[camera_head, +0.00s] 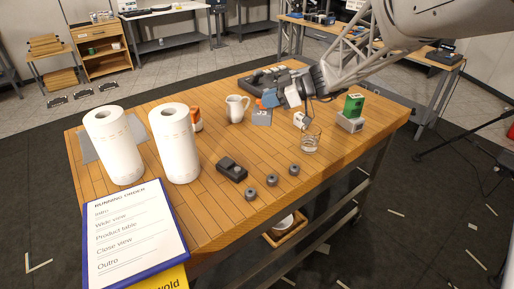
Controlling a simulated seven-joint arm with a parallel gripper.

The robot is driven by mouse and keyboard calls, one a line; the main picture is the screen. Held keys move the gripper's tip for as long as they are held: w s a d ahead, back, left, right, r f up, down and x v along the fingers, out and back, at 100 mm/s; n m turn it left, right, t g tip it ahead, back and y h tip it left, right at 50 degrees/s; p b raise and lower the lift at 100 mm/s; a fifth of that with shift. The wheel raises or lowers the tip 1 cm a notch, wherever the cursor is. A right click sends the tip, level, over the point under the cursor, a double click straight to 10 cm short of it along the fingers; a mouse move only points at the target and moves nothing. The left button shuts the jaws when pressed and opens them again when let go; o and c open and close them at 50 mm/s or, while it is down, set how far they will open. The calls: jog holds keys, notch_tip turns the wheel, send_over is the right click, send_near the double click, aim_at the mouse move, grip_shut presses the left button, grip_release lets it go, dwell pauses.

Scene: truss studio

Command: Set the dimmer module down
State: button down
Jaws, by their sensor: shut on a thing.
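My gripper (274,98) reaches in from the upper right over the far middle of the table. It is shut on a small blue-grey block (269,98), which I take to be the dimmer module; the fingers partly hide it. A bit of orange shows at its left edge. A flat grey-blue piece (261,118) lies on the table just below. I cannot tell whether the block touches it or hangs above it.
On the wooden table (210,210), a white jug (236,109) stands left of my gripper. A black case (262,80) lies behind. Paper rolls (174,145) stand left.

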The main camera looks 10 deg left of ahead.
jog(key=shift+s+d+f+m+t+h, duration=0.45)
jog(key=shift+s+d+m+t, duration=0.6)
jog(key=shift+s, duration=1.9)
jog(key=shift+s+d+f+m+t+h, duration=0.15)
jog(key=shift+s+d+f+m+t, duration=0.85)
jog(key=shift+s, duration=1.9)
notch_tip(320, 180, down, 6)
jog(key=shift+a, duration=0.4)
jog(key=shift+w+a+m+t, duration=0.1)
jog(key=shift+w+m+t, duration=0.1)
jog(key=shift+m+t, duration=0.05)
jog(key=w+a, duration=0.2)
jog(key=w, duration=0.5)
jog(key=w+a+f, duration=0.1)
jog(key=w+a, duration=0.2)
jog(key=w, duration=0.4)
jog(key=shift+w+a+f, duration=0.15)
jog(key=shift+w+f, duration=0.1)
jog(key=shift+w, duration=0.15)
jog(key=shift+f, duration=1.75)
